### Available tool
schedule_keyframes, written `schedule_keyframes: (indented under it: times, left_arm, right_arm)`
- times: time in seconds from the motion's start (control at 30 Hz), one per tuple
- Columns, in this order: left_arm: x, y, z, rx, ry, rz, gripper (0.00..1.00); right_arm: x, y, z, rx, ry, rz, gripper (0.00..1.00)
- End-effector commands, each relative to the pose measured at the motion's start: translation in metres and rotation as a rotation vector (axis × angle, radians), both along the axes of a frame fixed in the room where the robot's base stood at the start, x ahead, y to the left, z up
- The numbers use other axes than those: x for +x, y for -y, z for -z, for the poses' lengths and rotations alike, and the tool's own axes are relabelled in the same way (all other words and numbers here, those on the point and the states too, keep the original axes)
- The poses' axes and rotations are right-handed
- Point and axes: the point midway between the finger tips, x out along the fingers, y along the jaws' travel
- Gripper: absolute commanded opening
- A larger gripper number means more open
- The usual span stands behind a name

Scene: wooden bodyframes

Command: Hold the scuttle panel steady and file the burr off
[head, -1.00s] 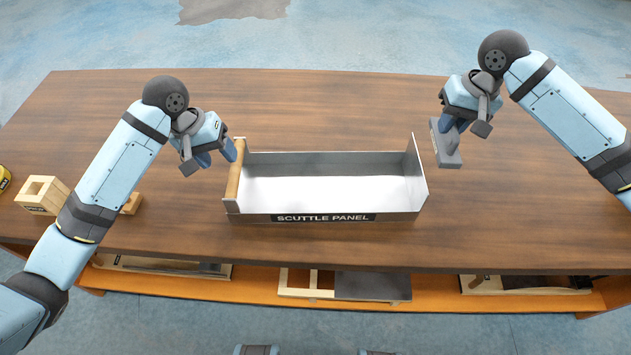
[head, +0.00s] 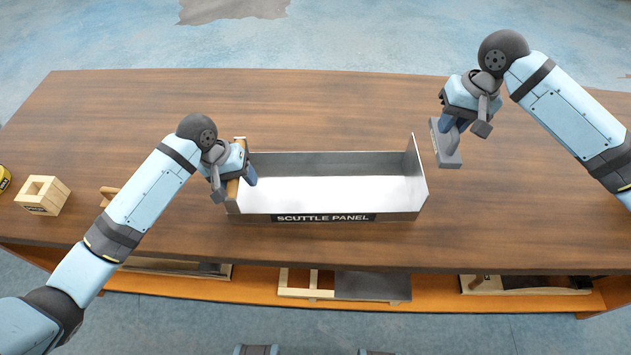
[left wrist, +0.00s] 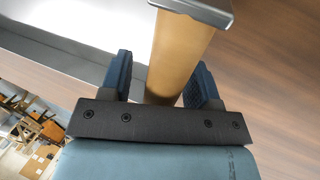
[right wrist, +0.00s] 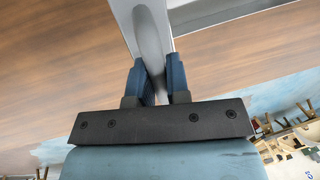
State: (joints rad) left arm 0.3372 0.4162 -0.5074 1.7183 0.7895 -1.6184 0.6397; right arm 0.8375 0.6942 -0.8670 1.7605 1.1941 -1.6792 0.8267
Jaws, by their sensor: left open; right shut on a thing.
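The scuttle panel (head: 330,217), a grey metal tray with a name label on its front, lies mid-table. A wooden bar (head: 233,190) runs along its left end. My left gripper (head: 243,180) is at that bar; in the left wrist view its open fingers (left wrist: 160,80) stand on either side of the wood (left wrist: 178,55), with a gap showing on the left side. My right gripper (head: 457,122) is shut on the handle of a grey file block (head: 447,152), held right of the panel and apart from it. The right wrist view shows the grip on the grey handle (right wrist: 150,40). I cannot make out the burr.
A hollow wooden block (head: 43,195) and a yellow roll (head: 4,179) stand at the table's left. A small wooden piece (head: 108,193) is partly behind my left arm. Panels lie on the lower shelf (head: 430,302). The table behind the panel is clear.

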Motion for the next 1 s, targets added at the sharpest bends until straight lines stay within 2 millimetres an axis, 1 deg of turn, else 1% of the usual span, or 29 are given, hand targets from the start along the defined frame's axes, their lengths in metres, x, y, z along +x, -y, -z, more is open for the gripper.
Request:
schedule_keyframes:
  times: [0.1,0.17,0.2,0.27,0.3,0.33,0.37,0.43,1.0]
  left_arm:
    - [-0.0001,0.0002,-0.0002,0.000,0.000,0.000,0.56]
    - [-0.0001,0.0001,-0.0003,0.000,0.000,0.000,0.42]
    - [-0.0001,0.0001,-0.0003,0.000,0.000,0.000,0.33]
    - [-0.0001,0.0001,-0.0003,0.000,-0.001,0.000,0.19]
    - [-0.0001,0.0001,-0.0003,0.000,0.000,0.000,0.10]
    - [0.0000,0.0001,-0.0003,0.000,0.000,0.000,0.03]
    - [-0.0001,0.0001,-0.0003,0.000,0.000,0.000,0.00]
    - [0.0010,0.0009,-0.0028,-0.005,0.004,0.001,0.00]
    - [0.0009,0.0045,-0.0019,-0.002,0.002,0.000,0.00]
  right_arm:
    - [0.0002,0.0000,-0.0008,0.001,0.001,0.000,0.00]
    - [0.0002,0.0000,-0.0008,0.001,0.001,0.000,0.00]
    - [0.0002,0.0000,-0.0008,0.001,0.001,0.000,0.00]
    - [0.0002,0.0000,-0.0008,0.001,0.001,0.000,0.00]
    - [0.0002,0.0000,-0.0008,0.001,0.001,0.000,0.00]
    - [0.0002,0.0000,-0.0008,0.001,0.001,0.000,0.00]
    - [0.0002,0.0000,-0.0008,0.001,0.001,0.000,0.00]
    - [0.0002,0.0000,-0.0011,0.001,0.001,0.000,0.00]
    - [0.0002,0.0000,-0.0010,0.001,0.001,0.000,0.00]
